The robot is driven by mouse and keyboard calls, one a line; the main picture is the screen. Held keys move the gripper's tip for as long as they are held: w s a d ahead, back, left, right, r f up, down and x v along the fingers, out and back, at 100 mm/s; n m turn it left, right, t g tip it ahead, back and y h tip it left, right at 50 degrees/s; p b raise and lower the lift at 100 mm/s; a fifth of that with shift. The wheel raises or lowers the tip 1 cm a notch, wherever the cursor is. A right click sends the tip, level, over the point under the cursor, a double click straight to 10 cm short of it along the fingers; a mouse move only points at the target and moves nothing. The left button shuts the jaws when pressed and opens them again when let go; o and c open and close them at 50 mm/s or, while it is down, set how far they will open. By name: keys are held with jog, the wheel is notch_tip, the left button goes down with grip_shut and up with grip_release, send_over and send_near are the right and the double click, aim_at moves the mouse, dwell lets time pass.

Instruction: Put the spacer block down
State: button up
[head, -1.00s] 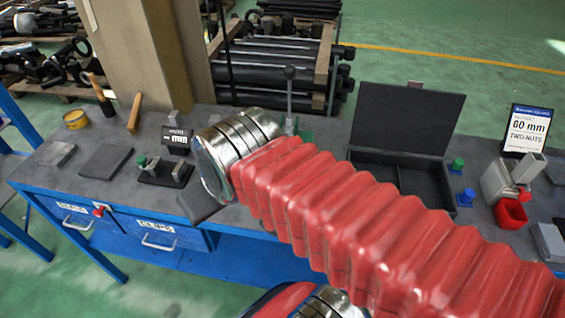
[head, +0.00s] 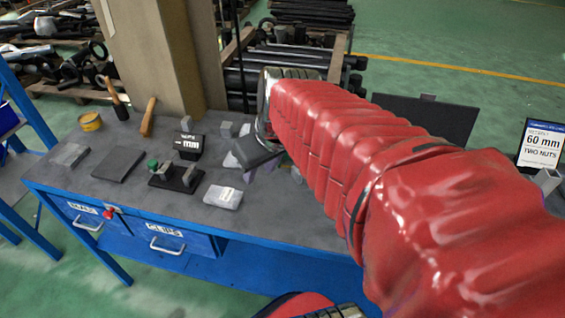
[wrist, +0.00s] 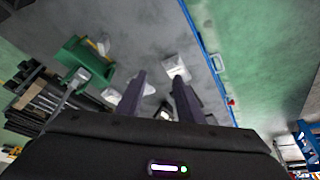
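A pale grey block with a light label (head: 223,196), which looks like the spacer block, lies flat on the grey bench near its front edge. It seems to be the pale block in the wrist view (wrist: 176,68), beyond the fingers. My gripper (wrist: 160,90) has its two dark fingers apart, and I see nothing clamped between them. Something small and bright shows low in the gap, but I cannot tell what it is. In the head view my dark gripper body is right of and behind the block, apart from it; its fingertips are mostly hidden.
A green clamp (wrist: 85,60) shows in the wrist view. My red arm hides the bench's middle.

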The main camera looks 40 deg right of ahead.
send_near(298, 170)
jog(key=v, duration=0.3)
jog(key=shift+a+m, duration=0.1)
jog(key=shift+m, duration=0.3)
jog(key=shift+w, duration=0.1)
jog(key=shift+x, duration=4.25)
jog(key=shift+f, duration=0.1)
jog(key=shift+x, duration=2.5)
jog(key=shift+c, duration=0.4)
grip_shut()
